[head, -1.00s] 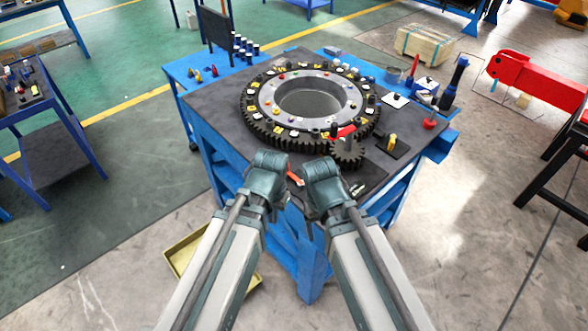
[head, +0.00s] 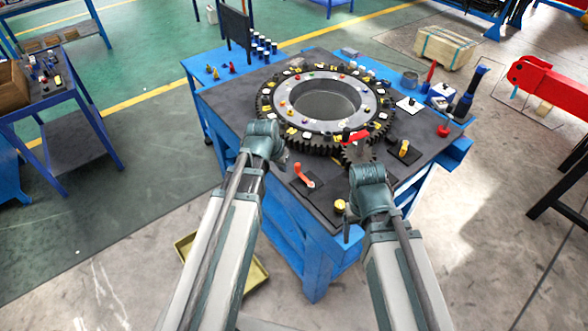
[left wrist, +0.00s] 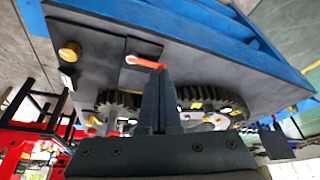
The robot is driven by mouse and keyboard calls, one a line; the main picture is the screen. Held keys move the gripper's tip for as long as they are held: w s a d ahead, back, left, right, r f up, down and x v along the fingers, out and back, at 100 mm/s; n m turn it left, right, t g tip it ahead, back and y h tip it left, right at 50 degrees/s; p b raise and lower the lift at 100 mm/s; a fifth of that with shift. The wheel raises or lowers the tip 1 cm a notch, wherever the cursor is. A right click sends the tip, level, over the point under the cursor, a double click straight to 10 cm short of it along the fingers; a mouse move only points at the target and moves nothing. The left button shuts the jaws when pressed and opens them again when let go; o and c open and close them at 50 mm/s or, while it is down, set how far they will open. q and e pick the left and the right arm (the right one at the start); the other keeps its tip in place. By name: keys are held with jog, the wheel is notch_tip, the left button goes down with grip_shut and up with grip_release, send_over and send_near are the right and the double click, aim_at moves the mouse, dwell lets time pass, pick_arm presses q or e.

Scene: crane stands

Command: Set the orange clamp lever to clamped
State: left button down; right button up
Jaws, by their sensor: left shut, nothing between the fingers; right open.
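The orange clamp lever (head: 303,174) sits on a dark plate near the front edge of the table. In the head view its free end points up-left, away from its pale pivot. It also shows in the left wrist view (left wrist: 144,62), just beyond the fingertips. My left gripper (head: 281,163) is shut and empty, just left of the lever's free end. In the left wrist view its fingers (left wrist: 160,75) overlap the lever's right end, and I cannot tell whether they touch it. My right gripper (head: 348,218) is open, to the right of the lever near the table's front corner.
A large toothed ring (head: 325,100) with many small parts fills the middle of the table (head: 225,105). A small gear (head: 358,153) and a red part (head: 355,137) lie beside it. A yellow knob (head: 340,205) stands between the lever and my right gripper.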

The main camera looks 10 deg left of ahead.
pick_arm(q)
jog(key=shift+f, duration=0.1)
jog(key=b, duration=0.9)
send_near(304, 175)
jog(key=a+f, duration=0.1)
jog(key=f, duration=0.2)
jog(key=w+a+f, duration=0.1)
jog(key=shift+w+a+f, duration=0.1)
jog(key=shift+a+f, duration=0.2)
jog(key=shift+a, duration=0.05)
jog(key=shift+w, duration=0.2)
